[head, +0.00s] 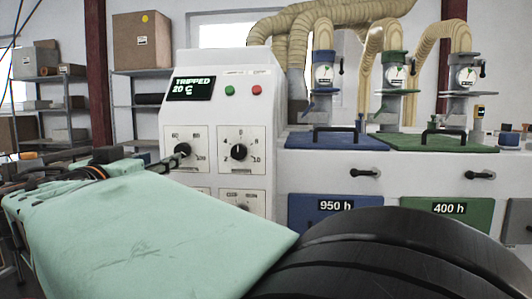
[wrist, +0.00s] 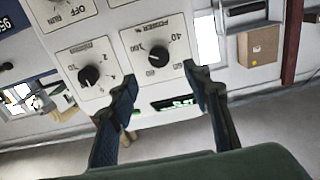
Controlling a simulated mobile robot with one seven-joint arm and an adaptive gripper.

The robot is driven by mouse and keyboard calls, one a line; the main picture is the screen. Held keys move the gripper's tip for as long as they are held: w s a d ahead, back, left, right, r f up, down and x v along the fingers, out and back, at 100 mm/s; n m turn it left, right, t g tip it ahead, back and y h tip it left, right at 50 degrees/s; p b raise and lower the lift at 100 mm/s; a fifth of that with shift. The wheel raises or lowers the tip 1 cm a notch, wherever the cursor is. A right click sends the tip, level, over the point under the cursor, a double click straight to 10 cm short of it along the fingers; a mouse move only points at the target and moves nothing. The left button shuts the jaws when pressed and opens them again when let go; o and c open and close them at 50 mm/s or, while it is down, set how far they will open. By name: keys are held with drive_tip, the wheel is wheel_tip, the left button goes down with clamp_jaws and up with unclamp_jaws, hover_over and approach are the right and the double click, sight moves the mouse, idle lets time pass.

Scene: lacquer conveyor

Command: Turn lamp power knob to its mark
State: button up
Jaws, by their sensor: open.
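The lamp power knob (wrist: 158,56) is a black round knob on a white plate marked "POWER %" in the wrist view, where the panel appears turned over. Its pointer is too small to read surely. The fingertips point toward the power knob; contact is not visible.
A second knob (head: 239,151) with a 0-to-10 scale sits close to the right. Green (head: 229,90) and red (head: 256,90) buttons are above it. My arm hides the lower panel. Blue (head: 335,139) and green (head: 440,142) lids stand right of the cabinet.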

sight(180, 152)
drive_tip(key=w, duration=0.3)
drive_tip(key=w+p, duration=0.1)
drive_tip(key=w, duration=0.2)
drive_tip(key=w+d+p, duration=0.1)
drive_tip(key=w, duration=0.3)
drive_tip(key=shift+w, duration=0.1)
drive_tip(key=shift+c, duration=0.7)
drive_tip(key=c, duration=1)
